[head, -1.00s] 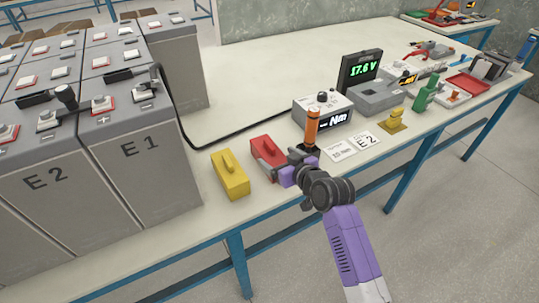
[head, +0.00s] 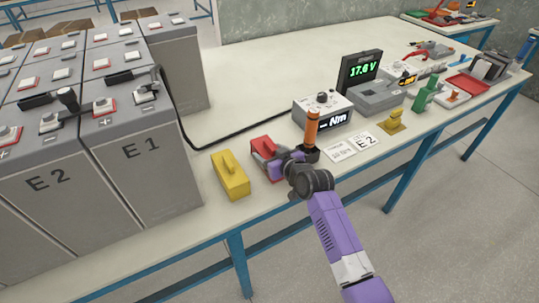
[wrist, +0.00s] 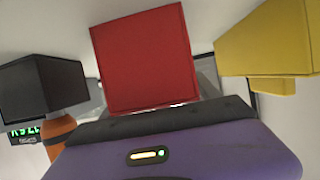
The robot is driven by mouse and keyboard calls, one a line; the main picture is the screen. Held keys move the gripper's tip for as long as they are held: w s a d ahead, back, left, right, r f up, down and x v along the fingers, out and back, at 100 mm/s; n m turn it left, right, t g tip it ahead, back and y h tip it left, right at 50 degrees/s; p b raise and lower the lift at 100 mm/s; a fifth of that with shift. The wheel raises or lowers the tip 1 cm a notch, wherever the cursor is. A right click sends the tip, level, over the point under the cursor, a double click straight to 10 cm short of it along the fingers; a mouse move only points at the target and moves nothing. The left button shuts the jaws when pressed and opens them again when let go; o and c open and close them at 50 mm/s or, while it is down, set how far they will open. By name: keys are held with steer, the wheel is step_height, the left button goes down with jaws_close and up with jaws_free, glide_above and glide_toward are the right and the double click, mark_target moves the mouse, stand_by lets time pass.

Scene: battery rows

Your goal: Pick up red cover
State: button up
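The red cover (head: 264,150) is a block with a raised handle on the bench near its front edge, right of a yellow cover (head: 231,174). In the wrist view the red cover (wrist: 143,58) fills the upper middle, just beyond the dark front edge of my purple gripper. My gripper (head: 279,161) is at the right side of the red cover in the head view and overlaps it. The fingers and the cover's handle are largely hidden, so I cannot tell whether they grip it.
An orange-handled tool (head: 311,130) stands close right of my gripper, in front of a torque display box (head: 322,110). The yellow cover is close on the left. Grey battery blocks (head: 145,165) stand farther left.

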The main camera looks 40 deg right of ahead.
steer(key=c, duration=1)
steer(key=shift+r, duration=0.1)
